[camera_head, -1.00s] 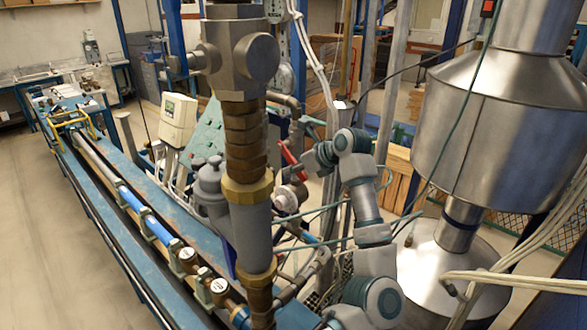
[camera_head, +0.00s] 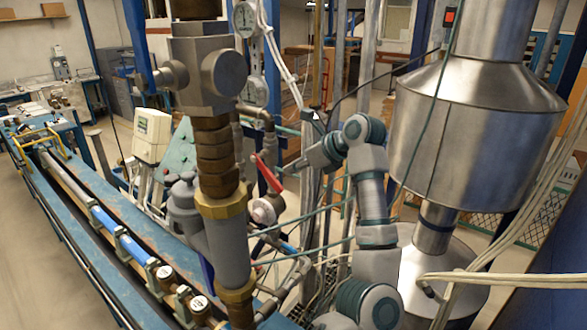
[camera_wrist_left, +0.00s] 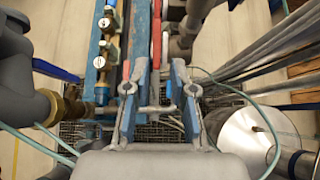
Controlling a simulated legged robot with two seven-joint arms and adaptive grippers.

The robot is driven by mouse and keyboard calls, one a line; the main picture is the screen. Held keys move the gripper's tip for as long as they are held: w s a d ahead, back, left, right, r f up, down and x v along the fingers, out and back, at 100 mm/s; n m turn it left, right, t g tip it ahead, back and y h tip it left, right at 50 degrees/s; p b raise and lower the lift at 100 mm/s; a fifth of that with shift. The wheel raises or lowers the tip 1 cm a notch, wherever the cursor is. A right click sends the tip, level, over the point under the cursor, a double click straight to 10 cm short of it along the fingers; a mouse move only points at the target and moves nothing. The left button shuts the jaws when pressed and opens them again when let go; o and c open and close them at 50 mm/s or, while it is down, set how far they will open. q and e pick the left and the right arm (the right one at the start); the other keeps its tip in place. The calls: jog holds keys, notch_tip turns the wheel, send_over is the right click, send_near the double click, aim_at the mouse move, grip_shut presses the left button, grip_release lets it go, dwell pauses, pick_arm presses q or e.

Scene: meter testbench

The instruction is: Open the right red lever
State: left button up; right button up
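A red lever (camera_head: 267,173) sits on the piping just right of the large brass-and-grey vertical pipe in the head view, slanting down to the right. My left gripper (camera_head: 287,168) is just right of it, its small fingers pointing left toward it; contact cannot be told. In the left wrist view my left gripper (camera_wrist_left: 159,70) is open, its two fingers apart. A long red bar (camera_wrist_left: 157,30) shows beyond and between the fingertips, and a second red piece (camera_wrist_left: 126,69) shows beside the left finger. Which is the right lever cannot be told. My right gripper is not seen.
The thick vertical pipe (camera_head: 220,160) stands left of the lever. A large steel vessel (camera_head: 470,135) stands right of my arm. Thin green hoses and white cables (camera_head: 283,55) cross near the gripper. A blue-handled lever (camera_wrist_left: 55,70) shows at left in the left wrist view.

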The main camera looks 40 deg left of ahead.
pick_arm(q)
jog(key=shift+w+d+r+m, duration=0.1)
jog(key=shift+d+r+m, duration=0.15)
jog(key=shift+r+m, duration=0.25)
grip_shut()
jog(key=d+r+m+h+p, duration=0.2)
jog(key=d+r+m, duration=0.25)
jog(key=m, duration=1.25)
send_near(276, 179)
jog(key=x, duration=0.7)
jog(key=shift+a+f, duration=0.15)
jog(key=shift+a, duration=0.1)
jog(key=shift+b, duration=0.35)
